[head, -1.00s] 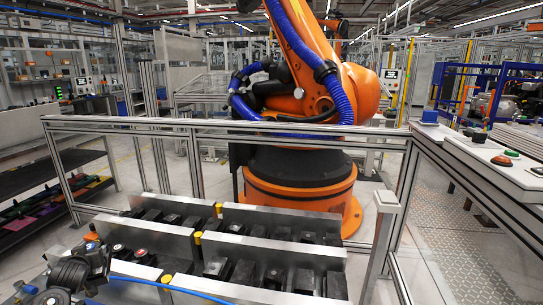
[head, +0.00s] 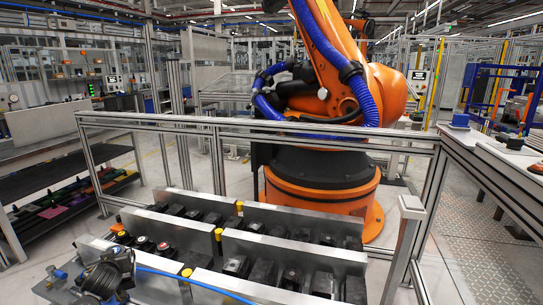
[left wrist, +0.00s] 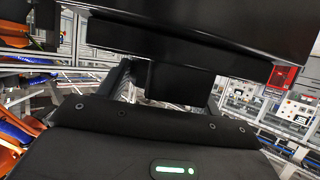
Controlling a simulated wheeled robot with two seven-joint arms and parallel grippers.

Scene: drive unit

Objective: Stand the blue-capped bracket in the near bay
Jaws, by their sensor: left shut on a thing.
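My left gripper (left wrist: 180,85) shows only in the left wrist view, as a dark housing with a green light and black blocks above it. It is shut on a dark part that blends into these blocks, and no blue cap can be made out on it. In the head view, metal divider plates (head: 295,218) split a low fixture into long bays. The nearer bay (head: 262,272) and the farther one hold several dark blocks.
Yellow-topped posts (head: 219,234) stand at the dividers. A rail fence (head: 270,126) separates the fixture from an orange robot arm (head: 320,195). A bench (head: 500,155) is at right.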

